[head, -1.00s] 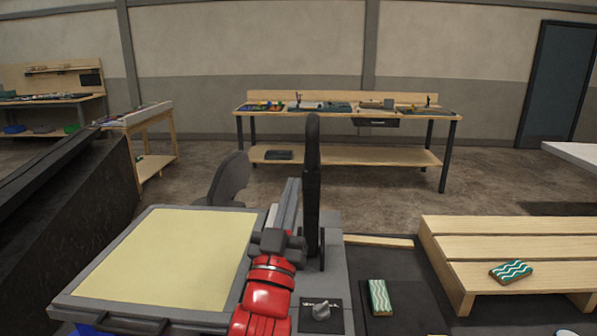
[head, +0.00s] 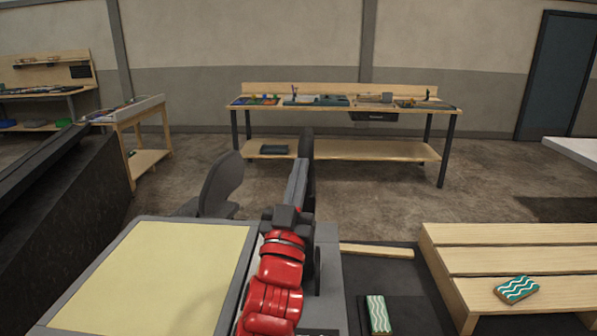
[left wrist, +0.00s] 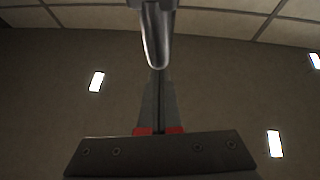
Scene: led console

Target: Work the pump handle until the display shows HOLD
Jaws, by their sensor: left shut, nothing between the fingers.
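The pump handle appears to be the dark upright lever with a rounded top (head: 307,143), standing at the middle in the head view. My left gripper (head: 299,165) is shut and empty, its grey fingers pointing up and away just in front of the lever, partly covering it. I cannot tell whether they touch. In the left wrist view the closed fingers (left wrist: 158,88) point up below a shiny rounded bar (left wrist: 156,35), possibly part of the handle. No readable display shows. My right gripper is not in view.
A pale yellow panel (head: 160,275) in a grey frame lies left of my arm. Right are a wooden slatted stand (head: 500,236) with a green wavy-striped block (head: 516,289), and another such block (head: 378,314) on a dark mat. A workbench (head: 340,150) stands behind across open floor.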

